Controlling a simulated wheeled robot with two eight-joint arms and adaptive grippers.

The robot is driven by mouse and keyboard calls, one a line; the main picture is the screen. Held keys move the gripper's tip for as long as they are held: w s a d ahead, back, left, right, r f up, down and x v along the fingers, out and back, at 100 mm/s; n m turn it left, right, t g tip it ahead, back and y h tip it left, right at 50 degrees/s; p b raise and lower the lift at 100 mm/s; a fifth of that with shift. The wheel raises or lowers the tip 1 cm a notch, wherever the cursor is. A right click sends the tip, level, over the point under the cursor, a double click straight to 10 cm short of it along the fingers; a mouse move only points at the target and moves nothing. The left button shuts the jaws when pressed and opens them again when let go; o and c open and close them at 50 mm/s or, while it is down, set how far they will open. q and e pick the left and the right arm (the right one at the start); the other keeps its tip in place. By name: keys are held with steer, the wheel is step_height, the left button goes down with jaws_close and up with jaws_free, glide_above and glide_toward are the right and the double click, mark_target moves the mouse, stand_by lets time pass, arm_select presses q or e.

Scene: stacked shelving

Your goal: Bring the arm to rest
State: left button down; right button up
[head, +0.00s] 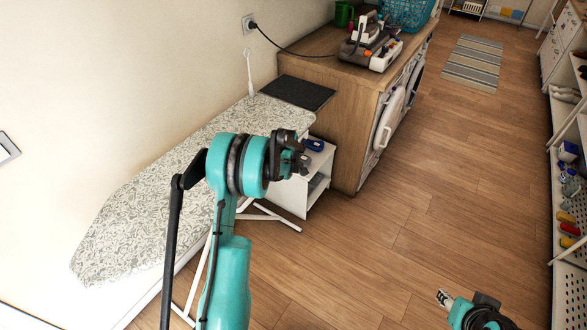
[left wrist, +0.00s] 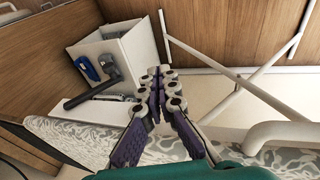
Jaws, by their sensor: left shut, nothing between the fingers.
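My left arm rises from the bottom of the head view, in front of the ironing board (head: 150,200). My left gripper (head: 300,160) is at its upper end, above the floor beside the board's right edge and in front of a small white shelf unit (head: 292,197). In the left wrist view my left gripper (left wrist: 160,75) is shut, with nothing between its fingers. Part of my right arm (head: 475,314) shows at the bottom right edge of the head view, and its finger state is unclear.
The shelf unit holds a blue item (left wrist: 88,68). Shelving (head: 566,240) lines the right side. The wooden floor between is clear, with a striped rug (head: 472,62) farther back.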

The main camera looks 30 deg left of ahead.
arm_select(q)
steer(key=shift+s+d+r, duration=0.1)
steer(key=shift+s+r, duration=0.4)
steer(key=shift+s, duration=0.3)
steer(key=s+d+r+m+t, duration=0.1)
steer(key=s+d+r+m, duration=0.4)
steer(key=r, duration=0.3)
steer(key=s+d+r+m+t, duration=0.1)
steer(key=s+d+r+m, duration=0.2)
steer(key=s+d+r, duration=0.35)
steer(key=s+d+r+m+t, duration=0.1)
steer(key=s+d+m, duration=0.3)
steer(key=s, duration=0.4)
steer(key=s+d+r+m+h, duration=0.1)
steer(key=s+d+r+m, duration=0.2)
steer(key=s, duration=0.6)
steer(key=d+m, duration=0.2)
steer(key=d, duration=0.1)
steer(key=shift+s+d+r+t+h, duration=0.2)
steer(key=shift+s+r+t+h, duration=0.1)
steer(key=shift+r+t, duration=0.1)
